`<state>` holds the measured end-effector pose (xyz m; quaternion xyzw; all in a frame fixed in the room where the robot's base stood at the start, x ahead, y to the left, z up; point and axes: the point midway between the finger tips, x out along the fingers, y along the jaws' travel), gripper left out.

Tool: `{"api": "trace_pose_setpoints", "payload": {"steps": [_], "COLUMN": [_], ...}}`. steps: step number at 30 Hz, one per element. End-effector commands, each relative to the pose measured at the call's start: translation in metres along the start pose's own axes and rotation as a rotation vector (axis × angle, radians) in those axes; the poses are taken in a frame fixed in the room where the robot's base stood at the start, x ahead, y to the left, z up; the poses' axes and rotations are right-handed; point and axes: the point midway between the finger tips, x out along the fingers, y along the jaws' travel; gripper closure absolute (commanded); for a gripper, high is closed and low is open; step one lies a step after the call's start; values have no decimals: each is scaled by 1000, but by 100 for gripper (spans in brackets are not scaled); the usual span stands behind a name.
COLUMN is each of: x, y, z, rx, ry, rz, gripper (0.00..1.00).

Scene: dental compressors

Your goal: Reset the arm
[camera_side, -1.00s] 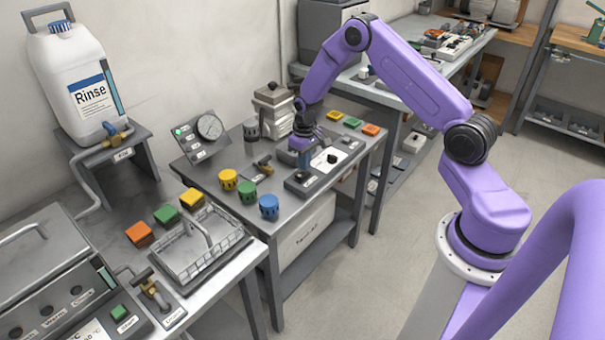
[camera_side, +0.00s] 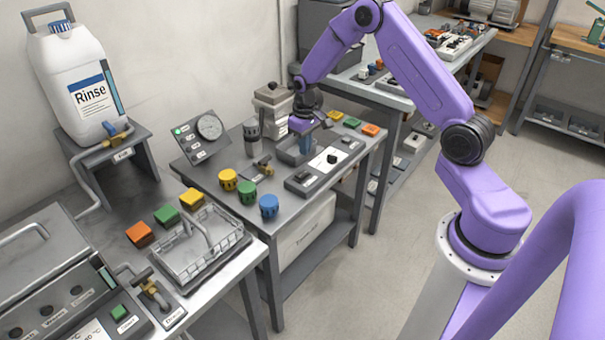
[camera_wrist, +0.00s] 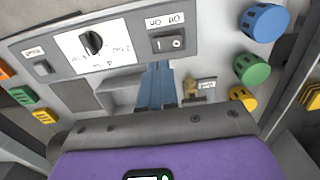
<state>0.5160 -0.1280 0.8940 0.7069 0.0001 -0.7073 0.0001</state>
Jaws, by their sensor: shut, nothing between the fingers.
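My gripper (camera_side: 306,143) hangs over the middle table (camera_side: 215,190), above a grey open box (camera_side: 291,158). Its closed blue fingers (camera_wrist: 156,85) show in the wrist view, with nothing between them. They are apart from the control panel (camera_side: 318,172), which lies just in front of the gripper. The panel carries a black rocker switch (camera_wrist: 168,43) marked On and Off, a black dial (camera_wrist: 92,43) on a white plate, and a small button (camera_wrist: 43,68). The finger ends are partly hard to make out against the grey behind them.
Yellow (camera_side: 227,179), green (camera_side: 247,192) and blue (camera_side: 269,206) caps stand along the table front. A brass valve (camera_side: 263,167) and a gauge box (camera_side: 203,136) are to the left. Orange, green and yellow blocks lie behind the panel. A wire basket (camera_side: 200,245) is on the nearer table.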

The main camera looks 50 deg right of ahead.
Motion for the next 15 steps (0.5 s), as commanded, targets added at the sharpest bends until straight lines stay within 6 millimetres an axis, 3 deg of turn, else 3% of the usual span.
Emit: {"api": "trace_pose_setpoints", "payload": {"steps": [8,11,15], "x": [-2,-14,-47], "y": [-3,-20,-70], "z": [0,4,23], "rx": [-7,-46,-164], "ry": [1,5,11], "rz": [0,0,0], "gripper": [100,100,100]}}
